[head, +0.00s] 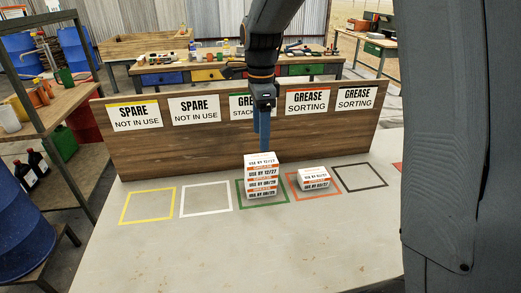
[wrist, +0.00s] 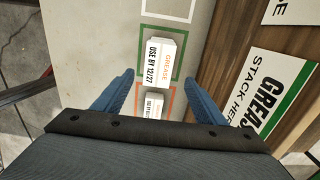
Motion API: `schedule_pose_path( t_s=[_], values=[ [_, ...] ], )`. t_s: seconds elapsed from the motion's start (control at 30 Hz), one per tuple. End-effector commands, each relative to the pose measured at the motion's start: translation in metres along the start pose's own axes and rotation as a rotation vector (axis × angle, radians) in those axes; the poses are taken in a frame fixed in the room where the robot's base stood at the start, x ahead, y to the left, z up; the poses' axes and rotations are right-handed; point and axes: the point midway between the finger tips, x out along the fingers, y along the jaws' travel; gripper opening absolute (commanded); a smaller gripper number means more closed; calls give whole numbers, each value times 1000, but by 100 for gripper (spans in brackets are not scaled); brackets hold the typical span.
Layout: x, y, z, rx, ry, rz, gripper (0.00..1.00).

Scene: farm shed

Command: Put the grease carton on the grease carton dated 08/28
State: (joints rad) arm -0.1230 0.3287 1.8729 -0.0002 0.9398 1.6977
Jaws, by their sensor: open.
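A stack of white grease cartons (head: 263,184) stands upright in the green square. The top carton reads USE BY 12/27, the one under it 08/28 and the lowest 08/29. In the wrist view the top carton (wrist: 160,62) shows its 12/27 label. A single grease carton (head: 314,179) lies in the orange-red square to the right; its date looks like 02/27 but is too small to be sure. It shows partly in the wrist view (wrist: 153,105). My gripper (head: 262,145) is open and empty above the stack, apart from it. Its blue fingers (wrist: 160,78) are spread wide.
Yellow (head: 149,205), white (head: 206,199) and black (head: 361,177) squares on the pale table look empty. A wooden board (head: 150,153) with signs stands behind; the sign behind my gripper is green-striped and reads STACK. A shelf (head: 60,105) stands at left.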

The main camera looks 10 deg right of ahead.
Motion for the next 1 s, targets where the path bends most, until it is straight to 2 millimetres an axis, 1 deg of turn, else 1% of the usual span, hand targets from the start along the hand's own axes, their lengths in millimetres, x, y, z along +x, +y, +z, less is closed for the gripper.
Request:
schedule_pose_path(
  t_s=[0.1, 0.2, 0.27, 0.37, 0.47, 0.57, 0.8, 0.9, 1.0],
  values=[
    [-14, -1, 0, 0, 0, -3, 65],
    [-20, 0, 0, -5, 0, -1, 65],
    [-20, 3, -2, -28, 0, -2, 65],
    [-12, 15, -8, -131, -1, -7, 65],
    [4, 37, -18, -320, 1, -19, 65],
    [22, 65, -30, -556, 6, -35, 65],
    [63, 138, -53, -1123, 38, -68, 65],
    [76, 164, -60, -1315, 55, -77, 65],
    [85, 182, -63, -1456, 70, -82, 65]
  ],
)
